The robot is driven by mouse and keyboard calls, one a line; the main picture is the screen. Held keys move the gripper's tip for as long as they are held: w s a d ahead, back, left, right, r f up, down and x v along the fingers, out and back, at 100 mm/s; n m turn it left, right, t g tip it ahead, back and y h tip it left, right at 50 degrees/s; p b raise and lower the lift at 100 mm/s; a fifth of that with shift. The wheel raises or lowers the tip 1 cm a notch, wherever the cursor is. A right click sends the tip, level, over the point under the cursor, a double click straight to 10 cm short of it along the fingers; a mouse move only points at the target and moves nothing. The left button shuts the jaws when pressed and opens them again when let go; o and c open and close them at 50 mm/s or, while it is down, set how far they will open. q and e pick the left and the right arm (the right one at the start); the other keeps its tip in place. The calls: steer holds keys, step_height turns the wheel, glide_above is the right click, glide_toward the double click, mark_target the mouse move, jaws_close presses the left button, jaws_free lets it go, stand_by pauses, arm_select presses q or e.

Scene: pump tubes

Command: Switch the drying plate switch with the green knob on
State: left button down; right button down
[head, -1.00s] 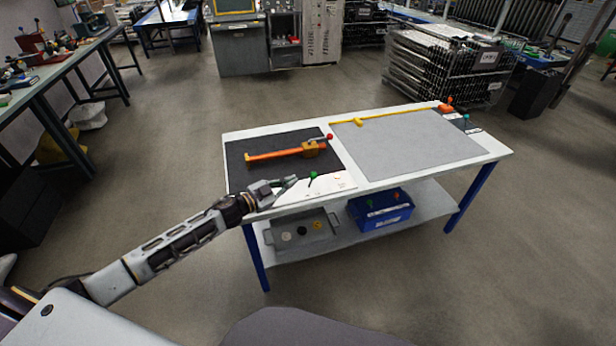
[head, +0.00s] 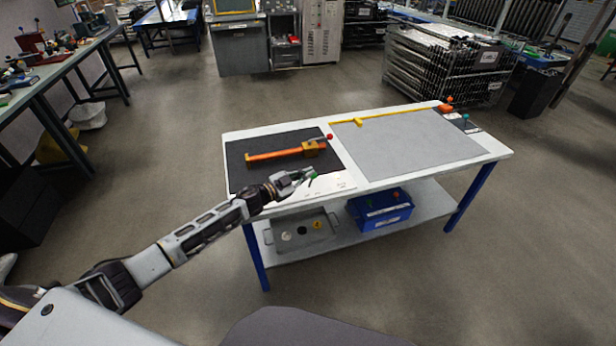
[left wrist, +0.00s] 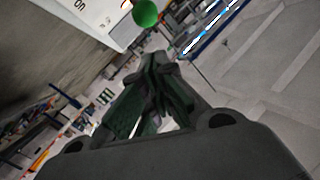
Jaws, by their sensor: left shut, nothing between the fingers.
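The drying plate switch with the green knob (head: 314,175) is at the front edge of the white table, just right of the black plate (head: 240,177). My left gripper (head: 308,174) is shut and empty, with its fingertips right at the knob and partly covering it. In the left wrist view the green knob (left wrist: 146,13) shows at the top, just beyond the shut fingertips (left wrist: 158,58), beside a white plate marked "ON". I cannot tell whether the fingers touch the knob. My right gripper is not in view.
An orange tool (head: 285,154) with a red knob lies on the black plate. A grey mat (head: 405,145) covers the table's right part. A second switch with a teal knob (head: 465,117) stands at the far right corner. A blue bin (head: 383,214) and grey tray (head: 300,245) sit on the lower shelf.

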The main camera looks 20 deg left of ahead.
arm_select(q)
steer(key=shift+w+f, duration=0.95)
steer(key=shift+f, duration=0.1)
steer(key=shift+w+d+f+b, duration=0.1)
steer(key=shift+w+f+b, duration=0.1)
steer(key=shift+b, duration=0.15)
steer(key=shift+w, duration=0.1)
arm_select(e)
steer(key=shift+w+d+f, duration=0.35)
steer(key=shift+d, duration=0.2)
arm_select(q)
steer(key=shift+w+d+f, duration=0.25)
steer(key=shift+w+d, duration=0.15)
steer(key=shift+w, duration=0.1)
steer(key=shift+r+p, duration=0.15)
steer(key=shift+p, duration=0.25)
steer(key=shift+d, duration=0.1)
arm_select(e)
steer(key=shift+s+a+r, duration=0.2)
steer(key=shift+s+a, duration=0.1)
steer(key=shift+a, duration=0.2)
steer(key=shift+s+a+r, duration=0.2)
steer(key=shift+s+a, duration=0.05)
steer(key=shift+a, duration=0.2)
